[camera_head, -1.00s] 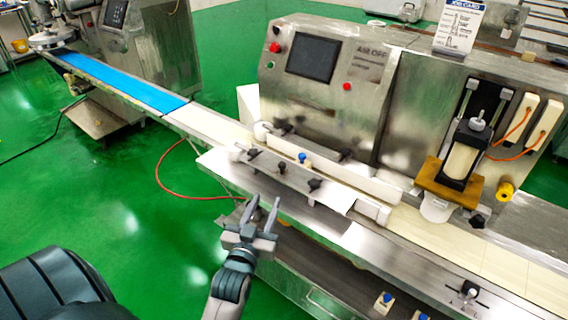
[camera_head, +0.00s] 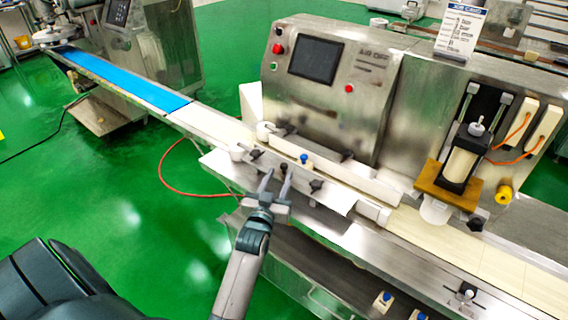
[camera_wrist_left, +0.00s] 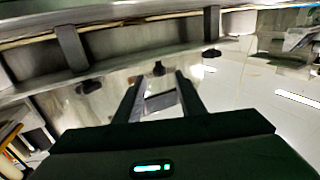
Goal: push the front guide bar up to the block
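The front guide bar (camera_head: 300,179) is a long metal bar with black knobs, lying along the near side of the pale conveyor belt. A small block with a blue top (camera_head: 304,160) shows just behind the bar; any gap between them is too small to tell. My left gripper (camera_head: 278,173) is open at the near side of the bar. Its two fingers point at the bar, with a black knob (camera_head: 284,168) between or just beyond the tips. The left wrist view shows the fingers (camera_wrist_left: 160,84) apart, with the knob (camera_wrist_left: 158,68) ahead. My right gripper is out of view.
A rear guide rail (camera_head: 370,183) runs behind the bar, below the machine's screen cabinet (camera_head: 325,95). A nozzle unit with a yellow-brown plate (camera_head: 446,188) stands over the belt at the right. A metal ledge (camera_head: 350,235) lies in front.

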